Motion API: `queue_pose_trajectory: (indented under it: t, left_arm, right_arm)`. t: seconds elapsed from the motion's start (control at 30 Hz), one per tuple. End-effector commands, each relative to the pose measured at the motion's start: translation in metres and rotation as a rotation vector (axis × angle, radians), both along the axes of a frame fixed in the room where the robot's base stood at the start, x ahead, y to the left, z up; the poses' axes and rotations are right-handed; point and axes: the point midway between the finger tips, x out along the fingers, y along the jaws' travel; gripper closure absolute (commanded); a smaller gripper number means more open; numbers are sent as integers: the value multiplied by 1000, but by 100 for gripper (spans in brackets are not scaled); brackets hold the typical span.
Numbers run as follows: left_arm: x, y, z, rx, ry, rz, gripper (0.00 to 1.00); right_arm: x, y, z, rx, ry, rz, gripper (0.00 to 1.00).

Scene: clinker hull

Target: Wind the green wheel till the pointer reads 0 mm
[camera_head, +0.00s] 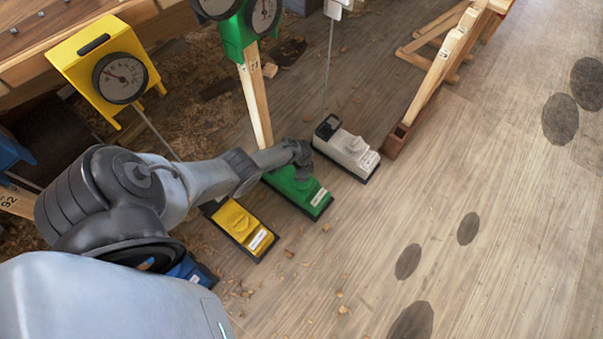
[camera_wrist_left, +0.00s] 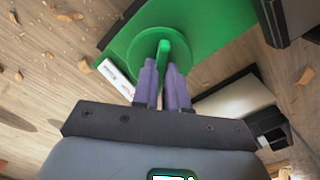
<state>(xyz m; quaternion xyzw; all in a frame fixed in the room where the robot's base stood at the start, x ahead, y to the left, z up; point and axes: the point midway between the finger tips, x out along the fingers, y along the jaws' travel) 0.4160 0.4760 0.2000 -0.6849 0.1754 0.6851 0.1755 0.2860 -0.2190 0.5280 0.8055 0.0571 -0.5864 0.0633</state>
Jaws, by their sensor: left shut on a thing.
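The green wheel (camera_wrist_left: 145,50) is a round disc with a raised grip bar (camera_wrist_left: 164,52) on top of a green box. My left gripper (camera_wrist_left: 163,72) has its two fingers closed on either side of that bar. In the head view my left gripper (camera_head: 302,156) reaches down over the green box (camera_head: 298,188) and mostly hides the wheel. The green gauge (camera_head: 264,14) on a wooden post behind is cut by the top edge, and its pointer reading is too small to tell. My right gripper is not in view.
A yellow box (camera_head: 238,222) with a knob stands left of the green one, and a white box (camera_head: 346,150) stands to the right. A yellow gauge (camera_head: 120,77) stands at the back left. A wooden beam (camera_head: 425,90) slopes at the back right. The floor at the right is clear.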

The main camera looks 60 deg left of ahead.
Motion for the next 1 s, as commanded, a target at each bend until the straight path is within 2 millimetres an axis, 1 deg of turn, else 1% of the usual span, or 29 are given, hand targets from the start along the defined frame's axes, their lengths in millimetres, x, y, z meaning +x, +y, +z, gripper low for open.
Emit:
queue_pose_trajectory:
  t: [0.1,0.13,0.27,0.53,0.67,0.87,1.0]
  left_arm:
    - [-1,0,-2,0,0,0,100]
    - [-1,0,-2,0,0,0,83]
    - [-1,0,-1,0,0,-1,63]
    - [0,0,0,0,0,-1,62]
    - [0,0,4,0,0,-1,62]
    - [-1,0,25,0,1,-1,62]
    - [0,0,46,0,0,-2,62]
  right_arm:
    - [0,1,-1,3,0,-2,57]
    - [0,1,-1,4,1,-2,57]
    - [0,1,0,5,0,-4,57]
    - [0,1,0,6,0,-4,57]
    - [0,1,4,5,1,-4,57]
    - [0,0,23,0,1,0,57]
    - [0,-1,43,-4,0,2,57]
